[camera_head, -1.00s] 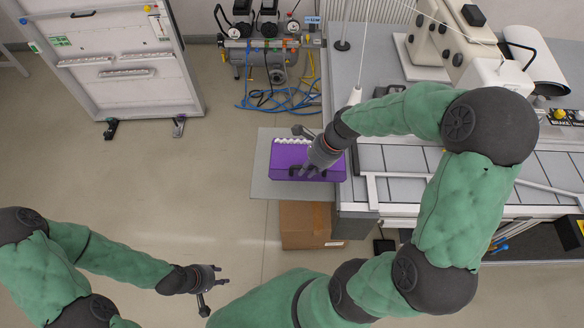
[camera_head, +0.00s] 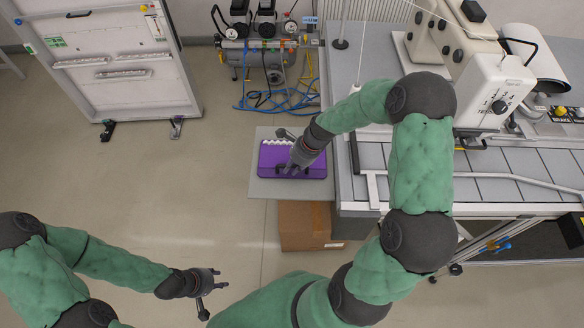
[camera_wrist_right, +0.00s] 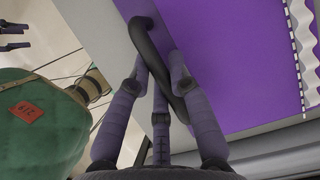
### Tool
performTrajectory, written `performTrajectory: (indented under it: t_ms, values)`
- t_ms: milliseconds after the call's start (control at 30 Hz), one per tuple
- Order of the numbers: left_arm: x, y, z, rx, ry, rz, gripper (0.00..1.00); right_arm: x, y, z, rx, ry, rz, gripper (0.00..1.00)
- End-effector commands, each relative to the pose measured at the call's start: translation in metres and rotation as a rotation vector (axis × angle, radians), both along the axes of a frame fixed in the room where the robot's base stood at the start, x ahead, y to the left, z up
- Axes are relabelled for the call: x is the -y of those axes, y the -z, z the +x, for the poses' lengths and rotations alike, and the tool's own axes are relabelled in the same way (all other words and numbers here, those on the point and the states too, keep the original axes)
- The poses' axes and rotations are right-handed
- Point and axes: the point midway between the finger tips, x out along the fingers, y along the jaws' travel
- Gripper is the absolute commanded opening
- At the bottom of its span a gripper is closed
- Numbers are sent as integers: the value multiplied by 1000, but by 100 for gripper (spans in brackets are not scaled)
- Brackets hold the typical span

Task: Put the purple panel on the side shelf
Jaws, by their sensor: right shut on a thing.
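The purple panel (camera_head: 312,160) is over the grey side shelf (camera_head: 262,187), with its white corrugated edge towards the back. I cannot tell from above whether it rests on the shelf. My right gripper (camera_head: 288,170) is at the panel's front left, shut on its dark handle. In the right wrist view the right gripper's fingers (camera_wrist_right: 160,78) close around the black handle (camera_wrist_right: 155,45), beside the purple face of the panel (camera_wrist_right: 235,65). My left gripper (camera_head: 222,278) is open and empty, low over the floor area, away from the shelf.
The grey workbench (camera_head: 400,155) with a sewing-type machine (camera_head: 490,95) adjoins the shelf on the right. A cardboard box (camera_head: 303,225) is below the shelf. A compressor (camera_head: 268,65) with blue hoses stands behind. A white panel stand (camera_head: 110,70) is at the back left; the floor between is clear.

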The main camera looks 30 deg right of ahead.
Motion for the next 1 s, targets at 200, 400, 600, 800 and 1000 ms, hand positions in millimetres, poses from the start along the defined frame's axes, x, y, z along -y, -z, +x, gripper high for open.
performTrajectory:
  t_ms: [200,400,600,800,1000]
  values:
    - [0,-1,0,0,0,0,40,1,-1,1,2,2,-1,0]
    - [0,0,0,0,0,0,40,0,1,0,0,1,0,44]
    - [0,0,0,0,0,0,40,0,1,0,0,1,0,44]
    - [0,-2,0,0,0,0,40,2,-5,0,2,2,-1,44]
    - [0,-8,0,0,0,0,40,12,-34,-6,5,3,-2,44]
